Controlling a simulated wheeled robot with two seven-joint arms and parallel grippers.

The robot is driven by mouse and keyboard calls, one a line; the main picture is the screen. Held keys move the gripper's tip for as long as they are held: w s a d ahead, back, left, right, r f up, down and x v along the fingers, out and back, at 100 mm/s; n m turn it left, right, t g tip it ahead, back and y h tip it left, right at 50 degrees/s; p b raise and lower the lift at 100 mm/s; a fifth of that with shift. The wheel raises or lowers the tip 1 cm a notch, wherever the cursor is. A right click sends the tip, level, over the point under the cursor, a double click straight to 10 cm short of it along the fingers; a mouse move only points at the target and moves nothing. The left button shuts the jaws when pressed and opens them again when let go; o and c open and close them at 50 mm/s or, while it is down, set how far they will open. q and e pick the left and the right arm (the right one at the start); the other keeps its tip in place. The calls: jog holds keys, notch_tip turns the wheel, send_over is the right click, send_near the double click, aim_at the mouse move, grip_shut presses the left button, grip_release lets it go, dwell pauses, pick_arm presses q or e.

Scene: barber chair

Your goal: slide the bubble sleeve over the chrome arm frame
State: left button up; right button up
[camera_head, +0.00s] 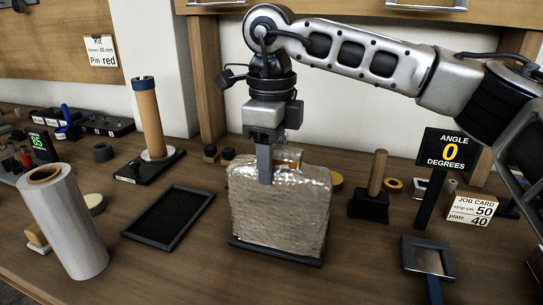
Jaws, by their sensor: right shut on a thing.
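The bubble sleeve (290,215) is a clear, shiny, wrinkled bag. It stands upright in the middle of the bench, with its lower edge close to a dark flat base (275,251). My right gripper (265,178) points straight down from above and is shut on the sleeve's upper edge, left of its middle. The chrome arm frame cannot be made out apart from the sleeve; whether it is inside is hidden by the wrinkled film. A small orange-brown patch shows behind the sleeve's top. My left gripper is not in view.
To the right are a wooden-handled block (373,190), an angle display (447,151) and a job card (472,209).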

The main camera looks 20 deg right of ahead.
jog(key=o, duration=1.3)
jog(key=shift+r, duration=0.1)
notch_tip(320, 180, up, 16)
jog(key=p, duration=0.2)
jog(key=shift+p, duration=0.4)
